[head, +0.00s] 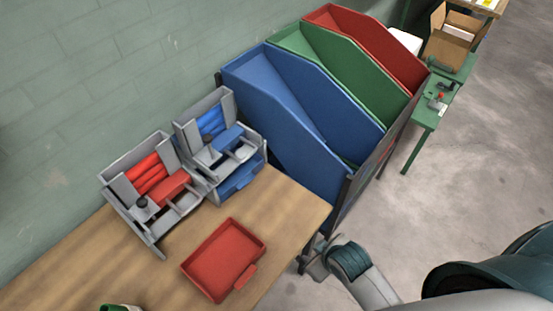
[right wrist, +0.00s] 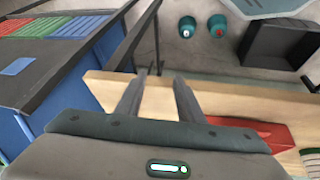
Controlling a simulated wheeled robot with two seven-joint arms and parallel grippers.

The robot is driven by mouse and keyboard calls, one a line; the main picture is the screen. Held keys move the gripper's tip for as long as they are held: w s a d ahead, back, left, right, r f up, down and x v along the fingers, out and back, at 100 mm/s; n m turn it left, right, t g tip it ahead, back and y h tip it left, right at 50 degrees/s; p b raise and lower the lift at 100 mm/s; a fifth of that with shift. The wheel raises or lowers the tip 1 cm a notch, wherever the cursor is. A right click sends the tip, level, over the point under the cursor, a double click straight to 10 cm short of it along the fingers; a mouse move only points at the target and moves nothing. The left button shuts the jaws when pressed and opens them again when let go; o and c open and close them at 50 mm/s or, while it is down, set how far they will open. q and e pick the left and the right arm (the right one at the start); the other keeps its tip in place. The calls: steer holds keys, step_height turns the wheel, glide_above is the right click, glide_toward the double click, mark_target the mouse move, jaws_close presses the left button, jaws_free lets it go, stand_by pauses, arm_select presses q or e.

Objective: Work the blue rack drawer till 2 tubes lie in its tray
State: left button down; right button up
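The blue rack (head: 214,137) stands on the wooden table against the wall, grey with blue tubes (head: 211,122) in its sloped upper part. Its blue drawer (head: 241,179) sits low at the front; how far it is pulled out is hard to tell, and no tube shows in it. My right gripper (head: 311,262) is beside the table's right edge, well away from the rack. In the right wrist view its two fingers (right wrist: 160,82) are apart with nothing between them. My left gripper is in neither view.
A similar rack with red tubes (head: 146,174) stands left of the blue one. A red tray (head: 224,262) lies empty on the table, also in the right wrist view (right wrist: 262,131). Tall blue (head: 290,110), green (head: 340,92) and red (head: 375,45) bins stand beyond the table.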

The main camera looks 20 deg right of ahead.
steer(key=w+a+r+n+t+y, duration=0.1)
steer(key=w+a+r+n+t, duration=0.1)
steer(key=w+r+n, duration=0.35)
steer(key=w+a+r+n+t+y, duration=0.1)
steer(key=w+a+r+n+t, duration=0.15)
steer(key=w, duration=0.65)
steer(key=n+y+p, duration=0.2)
steer(key=n+y, duration=0.2)
steer(key=n, duration=0.8)
glide_toward(250, 154)
steer(key=s, duration=0.2)
steer(key=shift+d+f+t, duration=0.25)
steer(key=shift+d+t, duration=0.2)
steer(key=shift+d, duration=0.05)
steer(key=shift+b+x, duration=2.45)
steer(key=shift+x, duration=3.45)
steer(key=shift+a, duration=0.15)
steer(key=shift+r, duration=0.1)
